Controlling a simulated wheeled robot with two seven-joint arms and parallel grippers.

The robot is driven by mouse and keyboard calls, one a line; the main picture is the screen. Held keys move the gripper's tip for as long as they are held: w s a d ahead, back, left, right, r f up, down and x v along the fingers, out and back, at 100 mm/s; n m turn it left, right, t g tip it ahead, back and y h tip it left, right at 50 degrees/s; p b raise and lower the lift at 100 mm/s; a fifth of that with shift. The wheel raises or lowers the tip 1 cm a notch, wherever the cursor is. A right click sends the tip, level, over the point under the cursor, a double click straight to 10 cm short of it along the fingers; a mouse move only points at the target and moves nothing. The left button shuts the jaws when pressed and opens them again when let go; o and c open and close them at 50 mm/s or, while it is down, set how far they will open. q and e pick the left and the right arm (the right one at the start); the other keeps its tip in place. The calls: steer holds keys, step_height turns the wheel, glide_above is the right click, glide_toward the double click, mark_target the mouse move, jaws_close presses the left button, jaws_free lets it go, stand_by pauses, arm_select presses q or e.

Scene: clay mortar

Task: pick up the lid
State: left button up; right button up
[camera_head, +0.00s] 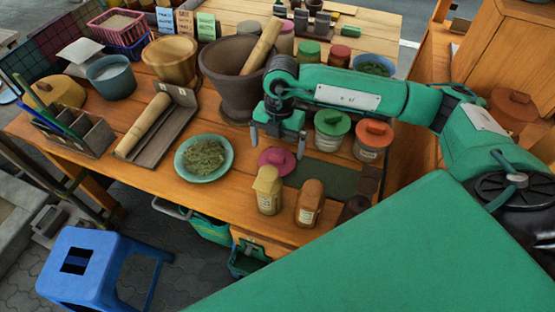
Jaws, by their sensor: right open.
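A magenta lid (277,161) with a raised knob lies on the wooden table, next to a dark green mat. My right gripper (277,143) reaches in from the right and points down just behind and above the lid. Its two fingers are spread apart with nothing between them. I cannot tell how high the fingertips are above the lid. My left gripper is out of view.
A jar with a green lid (332,123) and a jar with an orange lid (375,133) stand right of the gripper. A large clay mortar (228,85) with a pestle is behind left. A bowl of herbs (203,157) and two small bottles (267,190) are near the lid.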

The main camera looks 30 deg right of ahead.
mark_target(277, 156)
step_height(277, 156, down, 5)
steer(key=shift+r+p, duration=0.15)
steer(key=shift+p, duration=0.35)
steer(key=shift+a+f, duration=0.1)
steer(key=shift+f, duration=0.45)
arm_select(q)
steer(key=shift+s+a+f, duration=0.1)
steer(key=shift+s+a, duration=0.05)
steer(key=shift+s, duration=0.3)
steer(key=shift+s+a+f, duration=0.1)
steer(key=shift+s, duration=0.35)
arm_select(e)
steer(key=c, duration=0.7)
